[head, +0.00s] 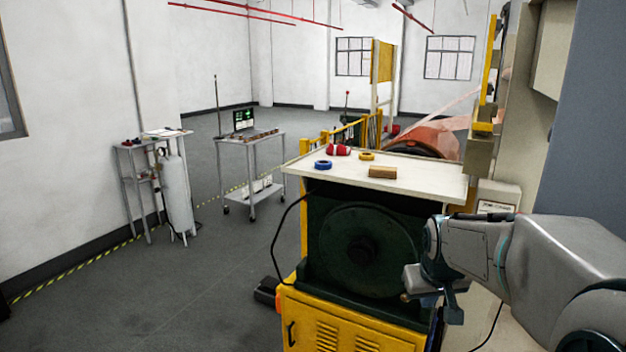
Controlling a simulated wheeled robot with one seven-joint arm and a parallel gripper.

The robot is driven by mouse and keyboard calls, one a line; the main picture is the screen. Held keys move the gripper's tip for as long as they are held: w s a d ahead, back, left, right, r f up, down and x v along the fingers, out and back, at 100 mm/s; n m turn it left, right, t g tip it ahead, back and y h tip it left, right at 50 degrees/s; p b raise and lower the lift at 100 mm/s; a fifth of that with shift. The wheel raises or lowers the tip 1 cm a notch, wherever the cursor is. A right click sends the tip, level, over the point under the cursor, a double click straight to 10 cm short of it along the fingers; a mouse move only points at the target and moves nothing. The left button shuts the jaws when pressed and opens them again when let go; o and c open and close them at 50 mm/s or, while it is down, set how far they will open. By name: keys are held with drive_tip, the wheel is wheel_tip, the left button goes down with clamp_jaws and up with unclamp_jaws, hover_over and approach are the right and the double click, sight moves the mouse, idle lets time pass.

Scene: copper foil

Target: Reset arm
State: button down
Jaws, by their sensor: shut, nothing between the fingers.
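My grey arm reaches in from the right of the head view, bent, with its forearm roughly level. My gripper (447,312) is shut and empty. It hangs at the arm's end, pointing down, in front of the right side of the machine (360,240) and below the level of its white top (430,178). It appears clear of everything on that top; whether it touches the machine's side cannot be told.
On the white top are a red roll (339,150), a blue tape roll (323,165), a yellow tape roll (367,156) and a brown block (383,172). A cart (250,142) with a laptop and a grey cylinder (176,195) stand at left. The left floor is open.

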drive_tip(key=s+a, duration=0.3)
drive_tip(key=s, duration=0.7)
drive_tip(key=s+a+g+y+p, duration=0.1)
drive_tip(key=s+a, duration=0.3)
drive_tip(key=s, duration=0.5)
drive_tip(key=shift+s+a, duration=0.2)
drive_tip(key=shift+s, duration=0.2)
